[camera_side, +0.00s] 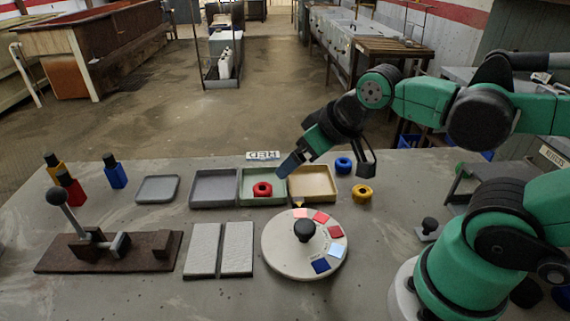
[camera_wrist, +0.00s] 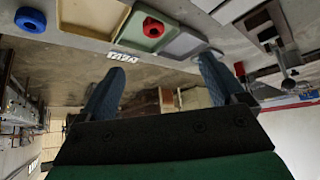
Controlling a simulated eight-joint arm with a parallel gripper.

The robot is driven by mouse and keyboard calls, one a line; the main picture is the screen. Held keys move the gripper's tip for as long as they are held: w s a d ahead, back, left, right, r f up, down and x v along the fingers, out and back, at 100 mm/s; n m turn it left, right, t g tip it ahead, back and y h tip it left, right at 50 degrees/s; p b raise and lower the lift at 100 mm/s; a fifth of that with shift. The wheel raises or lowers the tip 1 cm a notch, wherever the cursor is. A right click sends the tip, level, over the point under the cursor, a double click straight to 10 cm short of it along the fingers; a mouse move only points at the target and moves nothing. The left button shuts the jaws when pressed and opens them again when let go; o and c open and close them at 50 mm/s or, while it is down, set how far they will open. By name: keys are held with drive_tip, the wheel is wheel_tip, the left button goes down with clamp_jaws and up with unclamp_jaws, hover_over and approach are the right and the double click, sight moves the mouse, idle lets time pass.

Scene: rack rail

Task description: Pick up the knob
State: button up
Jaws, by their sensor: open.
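A black round knob (camera_side: 305,229) stands upright at the middle of a pale round dial (camera_side: 281,258) with coloured squares. A smaller black knob (camera_side: 430,224) stands on a little plate near my base; which one the task means I cannot tell. My gripper (camera_side: 290,165) is open and empty, above the back edge of the green tray and apart from both knobs. In the wrist view my two dark blue fingers (camera_wrist: 160,63) are spread wide with nothing between them. Neither black knob can be made out in that view.
A red ring (camera_side: 262,189) lies in the green tray (camera_side: 246,202); it also shows in the wrist view (camera_wrist: 153,28). Blue (camera_side: 343,165) and yellow rings (camera_side: 362,193) lie right of the trays. A lever stand (camera_side: 150,254) and grey pads (camera_side: 237,250) are left of the dial.

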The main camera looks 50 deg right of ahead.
idle(0.7)
drive_tip(key=m+g, duration=0.3)
drive_tip(key=g, duration=0.4)
hover_over(363, 190)
wheel_tip(363, 190, down, 8)
drive_tip(key=shift+r, duration=0.2)
drive_tip(key=shift+f, duration=2.8)
clamp_jaws()
drive_tip(key=shift+r, duration=0.15)
